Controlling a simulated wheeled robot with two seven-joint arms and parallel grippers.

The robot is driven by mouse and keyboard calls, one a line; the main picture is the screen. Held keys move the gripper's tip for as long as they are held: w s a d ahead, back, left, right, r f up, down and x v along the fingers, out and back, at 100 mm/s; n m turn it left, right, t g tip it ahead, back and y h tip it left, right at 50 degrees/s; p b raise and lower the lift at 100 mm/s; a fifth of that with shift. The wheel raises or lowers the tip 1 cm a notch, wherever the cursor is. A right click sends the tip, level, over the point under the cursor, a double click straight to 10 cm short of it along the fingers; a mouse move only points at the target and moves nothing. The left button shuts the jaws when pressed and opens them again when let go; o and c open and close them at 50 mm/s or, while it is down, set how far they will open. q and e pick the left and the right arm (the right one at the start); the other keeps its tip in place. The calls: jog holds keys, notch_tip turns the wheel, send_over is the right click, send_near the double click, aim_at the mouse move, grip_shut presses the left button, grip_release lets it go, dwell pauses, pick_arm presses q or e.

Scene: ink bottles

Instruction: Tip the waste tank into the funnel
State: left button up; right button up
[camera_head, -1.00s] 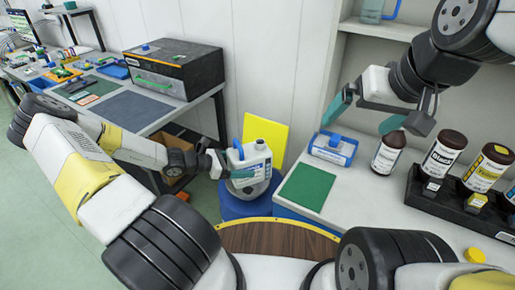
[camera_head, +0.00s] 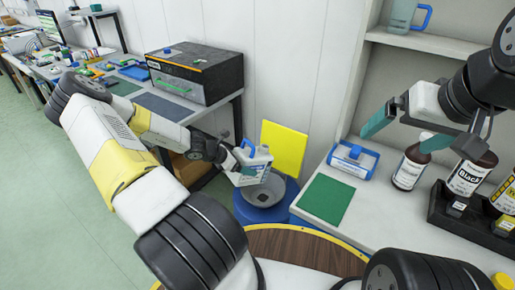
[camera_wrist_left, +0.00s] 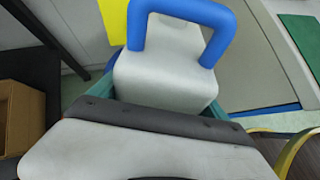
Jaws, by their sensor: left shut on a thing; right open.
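The funnel (camera_head: 268,196) is a wide grey bowl with a dark centre, on a blue drum (camera_head: 220,215). My right gripper (camera_head: 408,131) is open and empty over the right-hand counter, near a brown bottle.
A yellow panel (camera_head: 284,147) stands behind the funnel. On the right counter are a green mat (camera_head: 326,200), a blue-and-white box (camera_head: 353,160), a brown bottle (camera_head: 408,172) and a black rack (camera_head: 470,226) with bottles. A black case (camera_head: 195,72) sits on the left bench.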

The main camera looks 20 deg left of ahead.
pick_arm(q)
jog(key=shift+s+a+f+g+y, duration=0.1)
jog(key=shift+s+a+g+y, duration=0.15)
jog(key=shift+g+y, duration=0.65)
jog(key=shift+s+a+f+g+y, duration=0.15)
jog(key=shift+s+g+y, duration=0.1)
jog(key=shift+g+y, duration=0.65)
jog(key=shift+w+d+f+g+y, duration=0.1)
jog(key=shift+w+d+g+y, duration=0.1)
jog(key=shift+g+y, duration=0.65)
jog(key=shift+w+d+f+g+y, duration=0.1)
jog(key=shift+w+g+y, duration=0.1)
jog(key=shift+g+y, duration=0.65)
jog(key=shift+w+g+y, duration=0.1)
jog(key=shift+g+y, duration=0.4)
jog(key=shift+g, duration=0.3)
dwell(1.9)
